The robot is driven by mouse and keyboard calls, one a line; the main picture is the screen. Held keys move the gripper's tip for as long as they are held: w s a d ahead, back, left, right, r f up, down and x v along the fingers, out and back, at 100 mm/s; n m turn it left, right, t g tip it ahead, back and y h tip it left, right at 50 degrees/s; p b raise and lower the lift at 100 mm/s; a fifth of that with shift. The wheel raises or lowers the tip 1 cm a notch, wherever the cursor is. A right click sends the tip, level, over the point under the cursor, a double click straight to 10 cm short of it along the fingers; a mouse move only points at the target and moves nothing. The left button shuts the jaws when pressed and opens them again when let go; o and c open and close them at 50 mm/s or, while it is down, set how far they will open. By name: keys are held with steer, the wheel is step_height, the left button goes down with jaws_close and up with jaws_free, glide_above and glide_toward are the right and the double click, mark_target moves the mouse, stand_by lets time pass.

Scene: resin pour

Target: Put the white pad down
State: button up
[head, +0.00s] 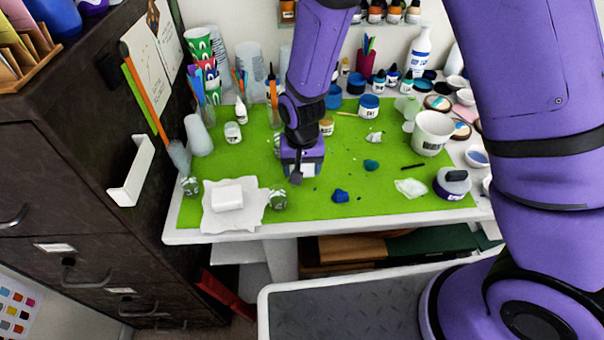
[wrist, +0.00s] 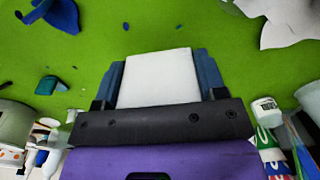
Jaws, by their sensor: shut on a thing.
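The white pad (wrist: 160,80) is held between the two blue-grey fingers of my gripper (wrist: 158,66) in the wrist view. The gripper is shut on it, and green mat shows beyond the pad. In the head view my gripper (head: 302,168) points down over the middle of the green mat (head: 325,205). A small part of the white pad (head: 308,170) shows at its lower end. I cannot tell whether the pad touches the mat.
A white block (head: 228,196) lies on a white sheet (head: 212,219) to the left. Blue (head: 341,196) and teal (head: 371,164) lumps lie right of my gripper. Clear mat lies in front.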

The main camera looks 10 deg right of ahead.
steer(key=shift+f, duration=1.5)
steer(key=shift+f, duration=0.15)
steer(key=o, duration=1.2)
